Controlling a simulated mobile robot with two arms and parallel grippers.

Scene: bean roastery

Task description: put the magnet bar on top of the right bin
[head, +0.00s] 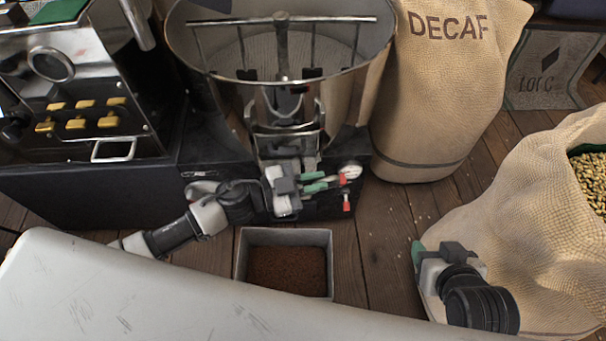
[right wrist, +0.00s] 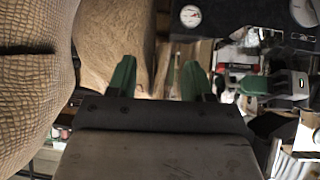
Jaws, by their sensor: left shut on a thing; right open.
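My left gripper (head: 318,182) has green fingers and is in front of the roaster's lower front. It is shut on a small bar with red ends (head: 347,205), which looks like the magnet bar; the fingers partly hide it. The bar's red parts also seem to show in the right wrist view (right wrist: 250,38). A square metal bin (head: 240,262) with brown grounds stands on the floor below and left of that gripper. It is the only bin I see, so I cannot tell whether it is the right one. My right gripper (head: 418,254) is open and empty, with spread fingers in the right wrist view (right wrist: 159,80).
The roaster (head: 215,145) with its round drum stands behind my left gripper. A DECAF sack (head: 440,90) is right of it, and an open sack of beans (head: 530,210) is beside my right gripper. Bare wooden floor (head: 375,240) lies between the bin and my right gripper.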

